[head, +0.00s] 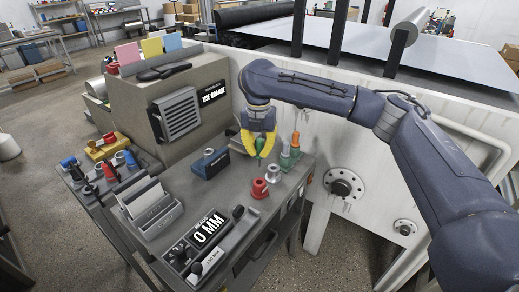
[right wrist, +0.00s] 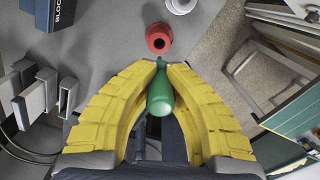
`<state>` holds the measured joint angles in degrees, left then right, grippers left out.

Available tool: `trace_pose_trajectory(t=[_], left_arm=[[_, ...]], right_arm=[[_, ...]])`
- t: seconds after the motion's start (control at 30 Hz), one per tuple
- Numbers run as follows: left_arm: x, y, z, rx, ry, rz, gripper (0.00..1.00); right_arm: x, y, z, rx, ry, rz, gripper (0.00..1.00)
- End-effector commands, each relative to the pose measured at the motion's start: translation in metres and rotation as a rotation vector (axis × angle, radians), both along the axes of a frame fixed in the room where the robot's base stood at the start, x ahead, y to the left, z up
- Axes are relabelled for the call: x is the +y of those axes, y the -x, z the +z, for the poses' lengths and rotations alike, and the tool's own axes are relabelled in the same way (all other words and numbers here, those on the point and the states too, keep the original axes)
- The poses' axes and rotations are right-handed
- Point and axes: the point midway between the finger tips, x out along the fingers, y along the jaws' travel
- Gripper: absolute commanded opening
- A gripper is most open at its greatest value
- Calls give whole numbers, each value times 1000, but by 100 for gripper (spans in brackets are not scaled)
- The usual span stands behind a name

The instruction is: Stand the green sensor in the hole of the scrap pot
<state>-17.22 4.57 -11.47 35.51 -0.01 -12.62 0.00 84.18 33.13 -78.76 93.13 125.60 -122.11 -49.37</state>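My right gripper (head: 259,147) has yellow fingers and is shut on the green sensor (head: 260,145), over the grey bench top. In the right wrist view the green sensor (right wrist: 160,92) lies between the yellow fingers (right wrist: 160,66), its narrow end toward the red pot. The red pot (head: 259,188) stands upright on the bench, apart from the sensor; its dark hole shows in the right wrist view (right wrist: 158,40). A pale grey pot (head: 273,173) stands behind it. No label shows which pot is the scrap pot. My left gripper is not in view.
A blue block (head: 210,163) sits left of the gripper. Green holders with an orange-handled tool (head: 295,142) stand close on its right. A readout (head: 206,231) and a grey card rack (head: 150,205) fill the front. A white machine wall borders the bench at the right.

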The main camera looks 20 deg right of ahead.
Motion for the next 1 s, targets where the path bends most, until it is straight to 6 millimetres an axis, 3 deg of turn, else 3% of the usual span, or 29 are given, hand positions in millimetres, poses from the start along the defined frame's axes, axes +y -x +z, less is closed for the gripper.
trace_pose_trajectory(t=[0.6,1.0], left_arm=[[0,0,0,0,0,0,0],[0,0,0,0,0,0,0]], right_arm=[[0,0,-44,-3,1,-1,0],[0,0,-57,-5,2,0,0]])
